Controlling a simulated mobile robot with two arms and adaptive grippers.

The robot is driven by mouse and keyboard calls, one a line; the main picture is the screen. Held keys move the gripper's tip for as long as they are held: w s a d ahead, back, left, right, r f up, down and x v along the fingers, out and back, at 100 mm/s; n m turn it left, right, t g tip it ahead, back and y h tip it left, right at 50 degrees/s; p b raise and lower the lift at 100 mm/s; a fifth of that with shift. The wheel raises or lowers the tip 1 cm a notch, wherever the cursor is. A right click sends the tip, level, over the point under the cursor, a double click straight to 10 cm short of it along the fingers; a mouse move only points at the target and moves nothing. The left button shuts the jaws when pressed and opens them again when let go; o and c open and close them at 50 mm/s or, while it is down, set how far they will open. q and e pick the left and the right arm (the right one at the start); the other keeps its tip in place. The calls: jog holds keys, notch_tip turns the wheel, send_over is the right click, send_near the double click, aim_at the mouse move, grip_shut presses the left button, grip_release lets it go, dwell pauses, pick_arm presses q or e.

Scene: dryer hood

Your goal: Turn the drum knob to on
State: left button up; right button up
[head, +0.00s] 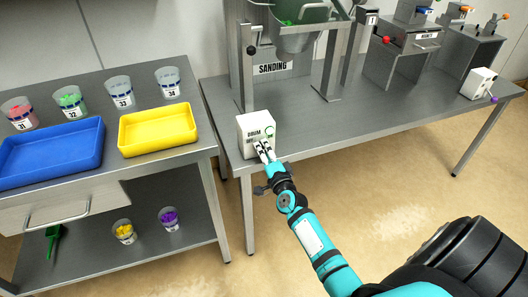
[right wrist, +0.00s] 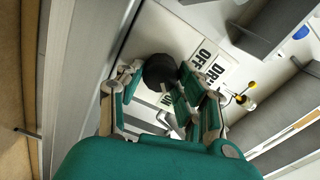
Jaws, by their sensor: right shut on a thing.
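The white drum control box (head: 247,122) stands at the front left corner of the grey sanding bench. Its "DRUM" label shows in the head view, partly covered by my gripper. My right gripper (head: 264,149) reaches the box's front face from the right arm. In the right wrist view the round black drum knob (right wrist: 160,70) sits between the fingers of my right gripper (right wrist: 158,90), which are shut on it. The labels "DRUM" and "OFF" (right wrist: 203,57) show beside it. The knob's pointing direction cannot be told. My left gripper is not in view.
The sanding bench (head: 330,125) has open room right of the box. A sanding machine with a hopper (head: 308,38) stands behind. A side table at left holds a blue tray (head: 50,152), a yellow tray (head: 157,129) and several cups. Another white box (head: 478,83) stands far right.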

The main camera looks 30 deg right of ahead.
jog(key=o, duration=1.1)
jog(key=shift+o, duration=0.2)
jog(key=v, duration=1.2)
jog(key=shift+d+f, duration=0.1)
